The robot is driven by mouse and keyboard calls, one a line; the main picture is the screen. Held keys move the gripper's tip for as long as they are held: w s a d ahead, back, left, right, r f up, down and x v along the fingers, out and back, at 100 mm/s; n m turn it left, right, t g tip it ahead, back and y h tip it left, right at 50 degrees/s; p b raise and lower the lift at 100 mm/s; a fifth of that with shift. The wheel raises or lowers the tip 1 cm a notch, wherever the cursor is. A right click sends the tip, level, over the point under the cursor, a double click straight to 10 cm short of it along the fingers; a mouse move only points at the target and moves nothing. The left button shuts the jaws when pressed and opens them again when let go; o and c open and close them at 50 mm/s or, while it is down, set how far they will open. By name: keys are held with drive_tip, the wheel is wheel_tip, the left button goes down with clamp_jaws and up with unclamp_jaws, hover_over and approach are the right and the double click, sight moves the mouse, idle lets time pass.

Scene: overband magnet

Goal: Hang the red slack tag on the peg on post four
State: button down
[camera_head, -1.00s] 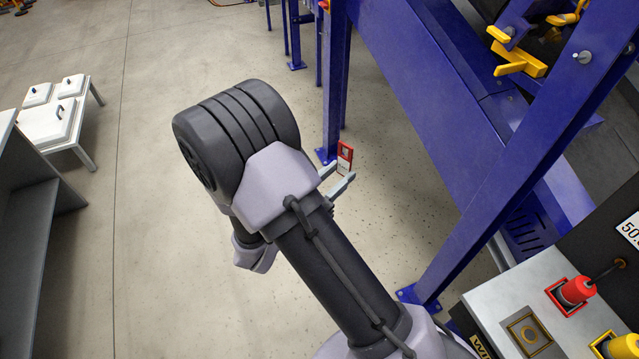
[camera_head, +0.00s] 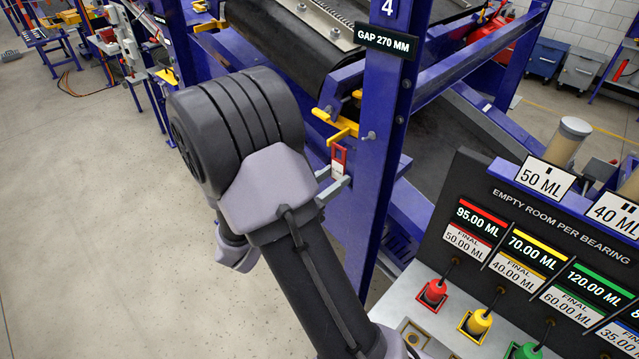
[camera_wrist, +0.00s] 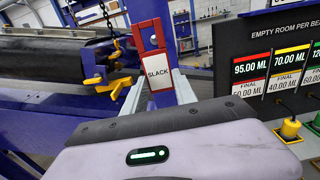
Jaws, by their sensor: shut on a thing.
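The red slack tag (camera_head: 339,153) has a red top with a hole and a white lower part. In the wrist view the tag (camera_wrist: 158,70) is upright and reads SLACK. My gripper (camera_head: 336,188) is shut on its lower part. Post four (camera_head: 378,95) is a blue upright marked 4, with a GAP 270 MM sign. Its peg (camera_head: 370,136) is a short, light stub, above and right of the tag in the head view. The tag appears apart from the peg. In the wrist view the tag overlaps the post (camera_wrist: 147,8), and I cannot make out the peg.
A yellow bracket (camera_head: 340,125) juts out just above and left of the tag. A dark conveyor belt (camera_head: 290,45) lies behind. At right stands a bearing board (camera_head: 520,220) with red, yellow and green plugged handles. Open floor (camera_head: 90,200) lies left.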

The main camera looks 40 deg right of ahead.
drive_tip(key=b, duration=0.1)
approach(370, 157)
drive_tip(key=shift+w+d+r, duration=0.1)
drive_tip(key=shift+d+r, duration=0.1)
drive_tip(key=shift+d, duration=0.6)
drive_tip(key=shift+w+d+r, duration=0.1)
drive_tip(key=shift+d+r, duration=0.1)
drive_tip(key=shift+d, duration=0.6)
drive_tip(key=shift+w+d+r, duration=0.1)
drive_tip(key=shift+d+r, duration=0.1)
drive_tip(key=shift+d, duration=0.65)
drive_tip(key=shift+d+f+b, duration=0.55)
drive_tip(key=shift+d+b, duration=0.15)
drive_tip(key=shift+b, duration=0.1)
drive_tip(key=c, duration=0.9)
unclamp_jaws()
